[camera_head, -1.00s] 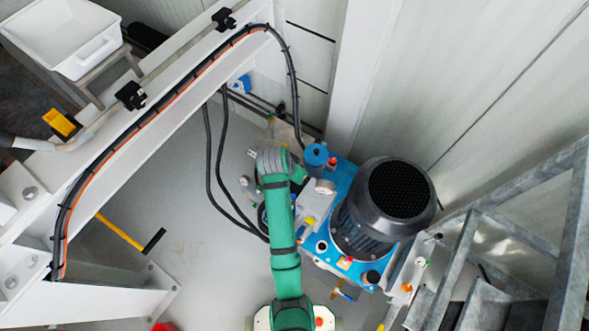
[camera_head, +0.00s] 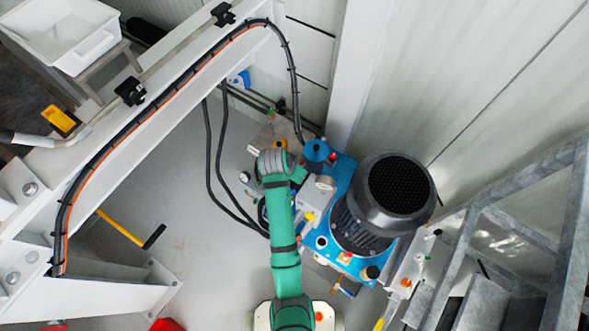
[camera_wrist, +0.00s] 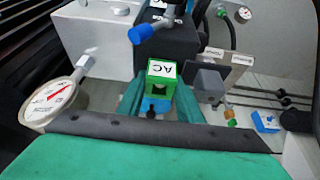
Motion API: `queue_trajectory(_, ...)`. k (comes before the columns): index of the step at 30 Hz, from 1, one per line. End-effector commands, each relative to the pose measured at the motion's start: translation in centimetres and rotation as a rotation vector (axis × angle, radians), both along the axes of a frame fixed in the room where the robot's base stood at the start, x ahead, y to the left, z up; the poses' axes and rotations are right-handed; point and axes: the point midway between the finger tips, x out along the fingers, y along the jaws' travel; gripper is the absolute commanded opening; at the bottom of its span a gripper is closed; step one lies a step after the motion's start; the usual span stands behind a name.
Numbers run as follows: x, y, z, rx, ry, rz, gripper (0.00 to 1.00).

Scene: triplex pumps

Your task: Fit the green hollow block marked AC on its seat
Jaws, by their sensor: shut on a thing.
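The green hollow block marked AC (camera_wrist: 161,72) shows in the wrist view, with its white label on top and a dark opening facing the camera. My gripper (camera_wrist: 160,92) is shut on it, a green finger on either side. A blue part (camera_wrist: 157,104) shows just below the block; I cannot tell whether the block touches it. In the head view, my green arm reaches up to the left side of the blue pump unit (camera_head: 347,180), and the block and fingers are hidden there. I cannot make out the seat.
A pressure gauge (camera_wrist: 53,103) stands left of my gripper, and a dark block with a blue knob (camera_wrist: 145,34) stands behind. A grey box (camera_wrist: 209,82) is close on the right. The black motor (camera_head: 395,190) fills the pump's right side. Black cables (camera_head: 222,180) hang left of my arm.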

Motion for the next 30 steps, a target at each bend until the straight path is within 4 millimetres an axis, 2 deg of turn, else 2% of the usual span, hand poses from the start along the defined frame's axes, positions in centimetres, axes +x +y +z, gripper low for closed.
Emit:
queue_trajectory(10,0.02,-0.04,-0.04,0.000,-0.001,-0.001,0.05)
queue_trajectory(11,0.01,-0.05,-0.04,0.000,0.000,-0.001,0.40)
queue_trajectory(12,0.02,-0.04,-0.04,0.000,0.000,-0.001,0.49)
queue_trajectory(13,0.02,-0.02,-0.04,0.000,0.000,-0.001,0.55)
queue_trajectory(30,0.05,0.53,0.48,0.004,-0.005,0.008,0.55)
